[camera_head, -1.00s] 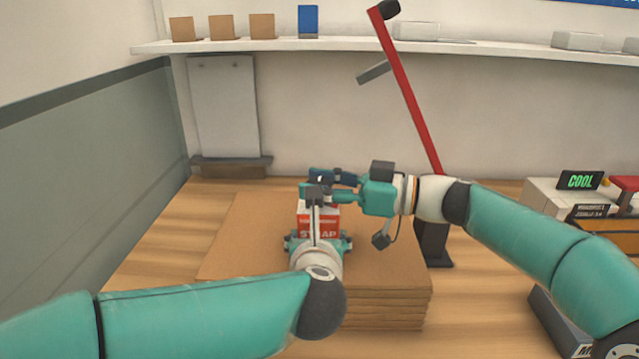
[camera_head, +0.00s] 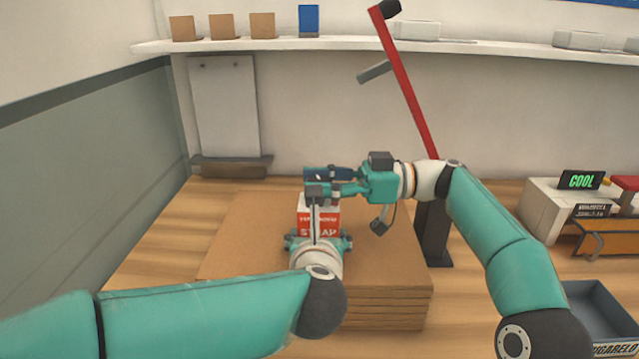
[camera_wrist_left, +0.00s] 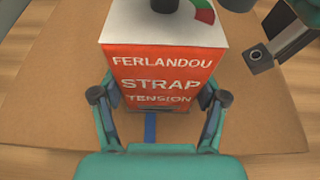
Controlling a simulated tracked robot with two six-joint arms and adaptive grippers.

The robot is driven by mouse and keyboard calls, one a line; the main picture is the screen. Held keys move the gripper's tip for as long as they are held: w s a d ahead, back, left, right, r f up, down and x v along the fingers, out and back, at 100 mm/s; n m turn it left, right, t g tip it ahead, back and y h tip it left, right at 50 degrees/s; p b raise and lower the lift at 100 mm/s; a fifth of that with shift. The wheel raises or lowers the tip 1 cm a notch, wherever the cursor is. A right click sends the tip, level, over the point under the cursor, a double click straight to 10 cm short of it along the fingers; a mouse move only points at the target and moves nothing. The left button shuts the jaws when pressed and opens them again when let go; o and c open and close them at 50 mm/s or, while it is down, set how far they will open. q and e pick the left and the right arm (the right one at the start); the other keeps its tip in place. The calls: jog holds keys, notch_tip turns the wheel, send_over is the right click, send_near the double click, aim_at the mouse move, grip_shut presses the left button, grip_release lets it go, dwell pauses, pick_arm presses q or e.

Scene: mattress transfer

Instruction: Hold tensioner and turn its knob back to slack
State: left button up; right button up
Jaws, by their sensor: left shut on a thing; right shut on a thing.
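The strap tensioner (camera_head: 332,221) is a box with a red front and a white top, standing on the cardboard stack (camera_head: 390,269). In the left wrist view the tensioner (camera_wrist_left: 157,84) reads "FERLANDOU STRAP TENSION". A dark knob and part of a red and green dial (camera_wrist_left: 203,12) show on its top, cut by the frame edge. My left gripper (camera_wrist_left: 158,108) is shut on the tensioner, one finger at each side. My right gripper (camera_head: 322,184) reaches in from the right over the tensioner's top. It is shut at the knob, which is mostly hidden in the head view.
A red lever arm (camera_head: 405,85) on a dark post stands behind the right arm. A device with a "COOL" display (camera_head: 580,181) and a grey tray (camera_head: 598,310) are at the right. A blue strap (camera_wrist_left: 150,126) runs below the tensioner. The table left of the stack is clear.

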jog(key=shift+s+n+g, duration=0.2)
jog(key=shift+n+g, duration=0.3)
jog(key=shift+g, duration=0.2)
jog(key=o, duration=1.2)
jog(key=shift+c, duration=0.2)
jog(key=shift+w+r+m+t, duration=0.1)
jog(key=shift+r+m+t, duration=0.1)
jog(key=shift+m+t, duration=0.35)
jog(key=shift+m+t, duration=0.35)
jog(key=shift+t, duration=0.5)
jog(key=shift+s+f+m+t+h, duration=0.1)
jog(key=shift+m+t+h, duration=0.05)
jog(key=shift+m+t, duration=0.7)
jog(key=shift+s+f+m+t+h, duration=0.15)
jog(key=shift+m+t, duration=0.4)
jog(key=shift+t, duration=0.6)
jog(key=s+d+t, duration=0.1)
jog(key=s+d, duration=0.1)
jog(key=d, duration=1)
jog(key=w+d+f+m+t+h, duration=0.1)
jog(key=w+d+m+t+h, duration=0.2)
jog(key=d, duration=0.5)
jog(key=w+d+f+m+t+h, duration=0.1)
jog(key=w+d+m+t+h, duration=0.2)
jog(key=d+h, duration=0.2)
jog(key=d, duration=0.2)
jog(key=shift+w+d+f, duration=0.15)
jog(key=shift+w+d, duration=0.25)
